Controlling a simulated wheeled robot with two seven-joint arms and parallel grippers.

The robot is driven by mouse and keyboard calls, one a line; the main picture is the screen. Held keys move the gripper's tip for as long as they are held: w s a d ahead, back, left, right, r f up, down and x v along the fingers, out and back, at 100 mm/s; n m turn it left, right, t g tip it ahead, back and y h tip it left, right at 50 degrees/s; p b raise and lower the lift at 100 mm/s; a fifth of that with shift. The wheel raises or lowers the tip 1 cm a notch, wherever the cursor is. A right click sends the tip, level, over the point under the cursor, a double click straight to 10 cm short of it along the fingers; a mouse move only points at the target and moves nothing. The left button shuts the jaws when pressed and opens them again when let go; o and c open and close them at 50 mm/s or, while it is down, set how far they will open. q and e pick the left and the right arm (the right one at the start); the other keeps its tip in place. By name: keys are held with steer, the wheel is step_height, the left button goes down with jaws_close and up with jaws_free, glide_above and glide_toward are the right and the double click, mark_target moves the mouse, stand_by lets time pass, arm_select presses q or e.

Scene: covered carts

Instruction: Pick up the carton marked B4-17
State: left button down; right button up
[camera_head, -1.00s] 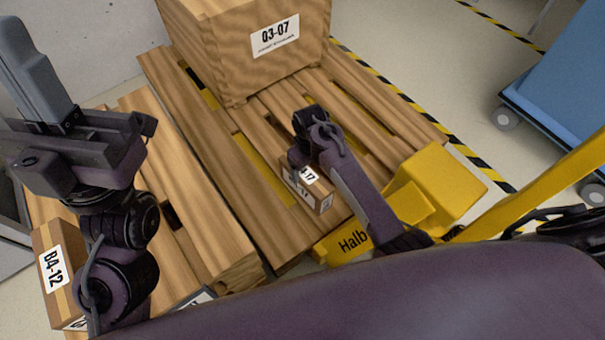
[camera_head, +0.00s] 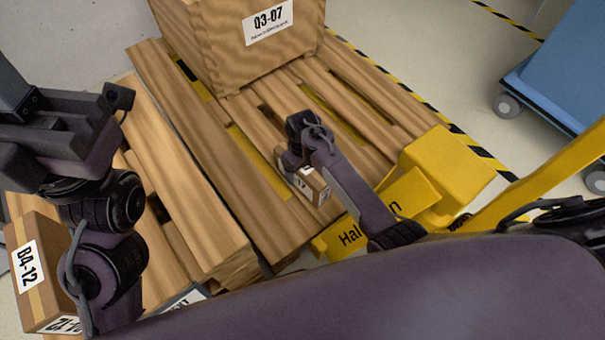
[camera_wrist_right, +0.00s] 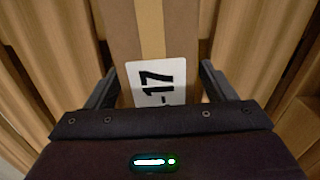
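A small brown carton (camera_head: 313,184) with white labels sits on the wooden pallet under my right gripper (camera_head: 297,160). In the right wrist view the carton (camera_wrist_right: 152,40) has a tan tape strip and a label ending in "-17"; the rest of its marking is hidden. My right gripper (camera_wrist_right: 157,92) has one finger on each side of the carton, apart, with a narrow gap at the right finger. My left arm's end (camera_head: 70,140) is at the left of the head view, with its fingers not clear and no carton seen in it.
A large carton Q3-07 (camera_head: 240,50) stands at the back of the pallet (camera_head: 190,140). A carton B4-12 (camera_head: 35,275) is at lower left. A yellow pallet truck (camera_head: 440,175) is at right, and a blue cart (camera_head: 560,75) beyond the striped floor line.

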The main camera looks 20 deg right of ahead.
steer(key=c, duration=1.4)
steer(key=shift+r, duration=0.1)
steer(key=shift+c, duration=0.4)
